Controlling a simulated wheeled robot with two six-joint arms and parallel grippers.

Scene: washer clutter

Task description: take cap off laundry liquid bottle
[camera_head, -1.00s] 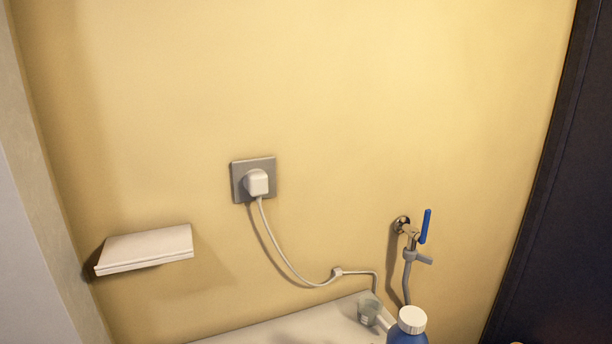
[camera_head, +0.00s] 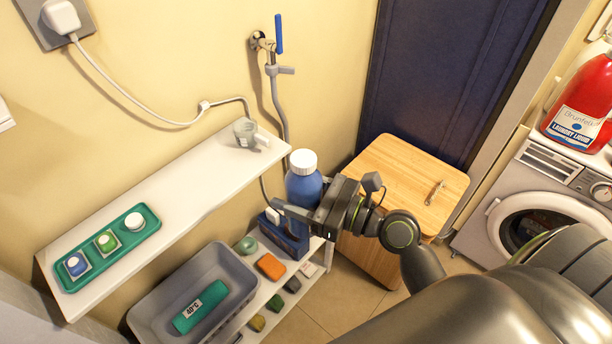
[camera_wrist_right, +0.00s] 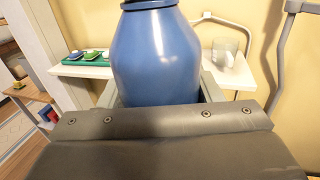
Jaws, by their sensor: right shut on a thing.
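A red bottle (camera_head: 596,98), labelled "Laundry Liquid", stands on the washing machine at the right edge of the head view. Its top is cut off, so its cap is out of sight. My right gripper (camera_head: 304,203) is shut on a blue bottle (camera_head: 303,187) with a white cap (camera_head: 303,161). This bottle is roughly upright beside the white shelf's right end. The same blue bottle (camera_wrist_right: 156,58) fills the middle of the right wrist view, between the fingers; its cap is above the frame. My left gripper is not in view.
A grey basin (camera_head: 160,295) sits below. A wooden cabinet (camera_head: 405,170) stands behind my right gripper, left of the washing machine (camera_head: 540,185).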

